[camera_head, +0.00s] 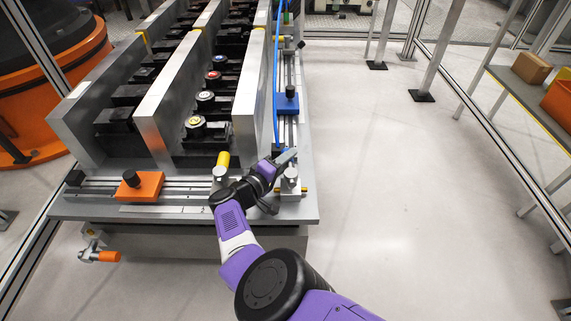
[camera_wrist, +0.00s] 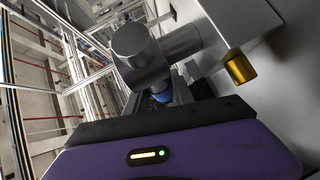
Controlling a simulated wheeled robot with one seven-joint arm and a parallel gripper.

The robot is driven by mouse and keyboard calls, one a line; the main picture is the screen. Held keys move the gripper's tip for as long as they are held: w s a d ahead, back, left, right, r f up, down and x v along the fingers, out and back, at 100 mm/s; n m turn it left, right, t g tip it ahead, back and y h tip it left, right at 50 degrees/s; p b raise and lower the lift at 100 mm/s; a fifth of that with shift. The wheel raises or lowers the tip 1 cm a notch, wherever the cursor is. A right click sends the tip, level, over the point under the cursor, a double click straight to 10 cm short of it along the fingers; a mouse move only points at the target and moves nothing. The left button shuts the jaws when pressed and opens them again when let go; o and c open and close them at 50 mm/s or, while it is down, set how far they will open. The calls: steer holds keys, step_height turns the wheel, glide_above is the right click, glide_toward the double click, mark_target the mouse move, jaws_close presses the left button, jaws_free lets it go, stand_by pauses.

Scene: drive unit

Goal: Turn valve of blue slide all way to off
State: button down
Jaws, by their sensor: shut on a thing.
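The blue slide (camera_head: 287,104) is a blue block on a metal rail along the right side of the drive unit. A silver cylindrical valve (camera_head: 290,180) with a yellow fitting stands at the near right corner of the unit. My gripper (camera_head: 284,158) is at this valve, just behind its top in the head view. In the wrist view, a silver cylinder (camera_wrist: 145,48) and a gold fitting (camera_wrist: 240,68) show close beyond my purple gripper body. My gripper is shut on the valve, but its fingertips and the contact are mostly hidden. The valve's setting cannot be read.
Tall metal plates (camera_head: 184,92) stand on the unit. The floor to the right (camera_head: 390,190) is clear. Cage posts and a shelf stand at far right.

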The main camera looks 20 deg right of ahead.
steer(key=shift+s+d+f, duration=0.1)
steer(key=shift+d, duration=0.15)
steer(key=c, duration=1.1)
jaws_free()
steer(key=shift+a, duration=0.1)
steer(key=shift+a, duration=0.2)
steer(key=p+v, duration=0.3)
steer(key=v, duration=0.3)
steer(key=shift+s, duration=0.1)
steer(key=shift+s+a, duration=0.35)
steer(key=shift+a, duration=0.15)
